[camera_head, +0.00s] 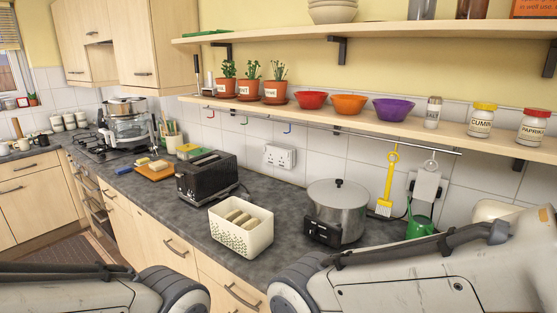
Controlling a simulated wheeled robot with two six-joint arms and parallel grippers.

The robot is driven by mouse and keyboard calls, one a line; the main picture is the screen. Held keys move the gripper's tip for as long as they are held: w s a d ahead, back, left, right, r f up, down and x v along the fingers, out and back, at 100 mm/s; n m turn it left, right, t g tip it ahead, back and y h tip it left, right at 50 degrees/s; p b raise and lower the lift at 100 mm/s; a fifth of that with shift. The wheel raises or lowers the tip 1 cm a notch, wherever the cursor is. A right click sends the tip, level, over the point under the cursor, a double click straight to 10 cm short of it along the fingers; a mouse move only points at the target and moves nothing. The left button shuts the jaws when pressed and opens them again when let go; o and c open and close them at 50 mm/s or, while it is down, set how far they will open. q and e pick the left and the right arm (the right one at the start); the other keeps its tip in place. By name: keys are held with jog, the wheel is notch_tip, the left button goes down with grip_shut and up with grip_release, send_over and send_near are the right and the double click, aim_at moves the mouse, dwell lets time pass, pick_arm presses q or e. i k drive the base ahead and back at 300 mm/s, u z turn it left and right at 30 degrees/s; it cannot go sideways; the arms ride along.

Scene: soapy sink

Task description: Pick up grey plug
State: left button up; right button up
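I cannot make out a grey plug anywhere in this view, and no sink shows. Parts of my two arms fill the lower left and lower right corners and hide some of the counter. Neither gripper shows, so I cannot see whether they are open, shut or holding anything.
The dark grey counter (285,205) holds a black toaster (207,178), a white bread basket (241,229), a lidded steel pot (338,208) and a green watering can (419,228). A white wall socket (279,157) is behind. A shelf (350,122) with pots and bowls overhangs the counter.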

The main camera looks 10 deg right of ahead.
aim_at(246, 197)
jog(key=u, duration=0.05)
jog(key=k, duration=0.55)
jog(key=u, duration=0.6)
jog(key=i, duration=0.55)
jog(key=u, duration=0.6)
jog(key=i, duration=1.75)
jog(key=z, duration=1.15)
jog(key=i, duration=0.5)
jog(key=z, duration=0.45)
